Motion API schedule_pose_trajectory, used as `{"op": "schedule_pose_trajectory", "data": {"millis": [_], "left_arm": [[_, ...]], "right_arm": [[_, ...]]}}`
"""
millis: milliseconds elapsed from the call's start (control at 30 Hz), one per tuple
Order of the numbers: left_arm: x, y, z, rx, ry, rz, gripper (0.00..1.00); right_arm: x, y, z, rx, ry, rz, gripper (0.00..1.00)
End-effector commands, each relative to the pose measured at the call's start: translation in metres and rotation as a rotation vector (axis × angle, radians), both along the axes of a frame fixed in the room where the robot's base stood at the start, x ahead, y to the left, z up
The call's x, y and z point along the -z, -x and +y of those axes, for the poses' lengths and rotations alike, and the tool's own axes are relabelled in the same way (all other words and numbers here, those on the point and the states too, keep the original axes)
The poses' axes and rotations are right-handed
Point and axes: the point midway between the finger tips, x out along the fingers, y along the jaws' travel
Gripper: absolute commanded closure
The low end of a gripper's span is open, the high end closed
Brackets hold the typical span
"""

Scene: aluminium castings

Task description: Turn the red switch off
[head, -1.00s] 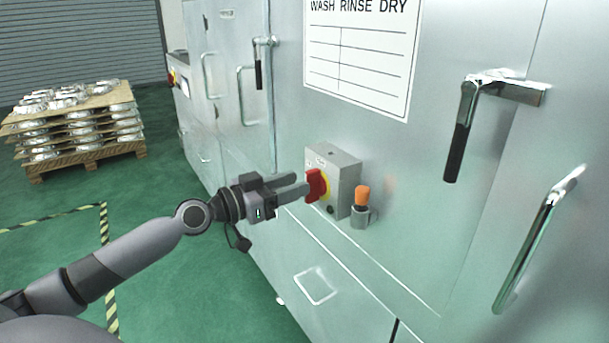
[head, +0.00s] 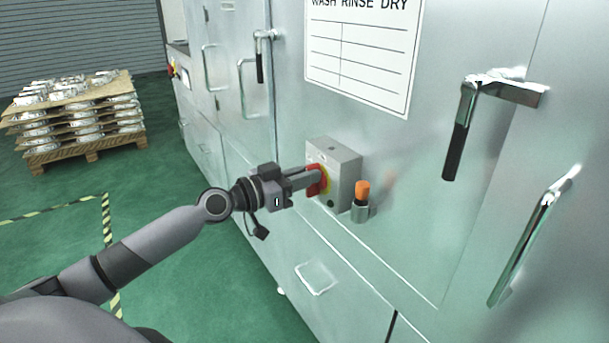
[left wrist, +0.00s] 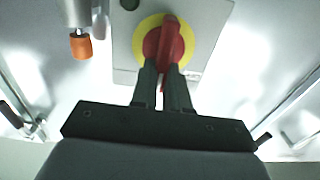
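The red switch (head: 315,180) is a rotary handle on a yellow round plate, on the front of a small grey box (head: 347,178) fixed to the metal machine. My left gripper (head: 314,178) reaches it from the left, and its fingers are close together at the handle. In the left wrist view the red switch (left wrist: 169,42) has its bar nearly upright in the picture. The fingertips of my left gripper (left wrist: 163,75) lie on either side of the bar's lower end, closed on it. The fingers hide part of that end. My right gripper is not in view.
An orange-capped fitting (head: 361,196) sticks out just right of the box; it also shows in the left wrist view (left wrist: 81,46). Door handles (head: 463,135) project from the machine on the right. A pallet of castings (head: 75,120) stands far left on open green floor.

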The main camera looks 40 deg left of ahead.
Motion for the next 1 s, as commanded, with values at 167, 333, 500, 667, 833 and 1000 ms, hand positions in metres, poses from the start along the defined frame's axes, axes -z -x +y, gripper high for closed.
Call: {"op": "schedule_pose_trajectory", "data": {"millis": [167,333,500,667,833,1000], "left_arm": [[-0.001,0.000,0.000,-0.001,0.002,-0.001,1.00],[0.000,0.000,0.001,-0.001,0.030,0.009,1.00],[0.000,-0.001,0.003,-0.001,0.105,0.040,1.00],[0.001,-0.002,0.005,-0.001,0.219,0.086,1.00],[0.002,-0.003,0.008,-0.001,0.366,0.146,1.00],[0.002,-0.005,0.011,-0.001,0.516,0.208,1.00]], "right_arm": [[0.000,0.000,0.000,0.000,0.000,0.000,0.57],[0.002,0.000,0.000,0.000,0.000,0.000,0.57],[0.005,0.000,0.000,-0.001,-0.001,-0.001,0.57],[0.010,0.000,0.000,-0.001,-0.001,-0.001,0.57],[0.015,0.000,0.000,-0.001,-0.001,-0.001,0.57],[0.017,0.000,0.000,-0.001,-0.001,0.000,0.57]]}}
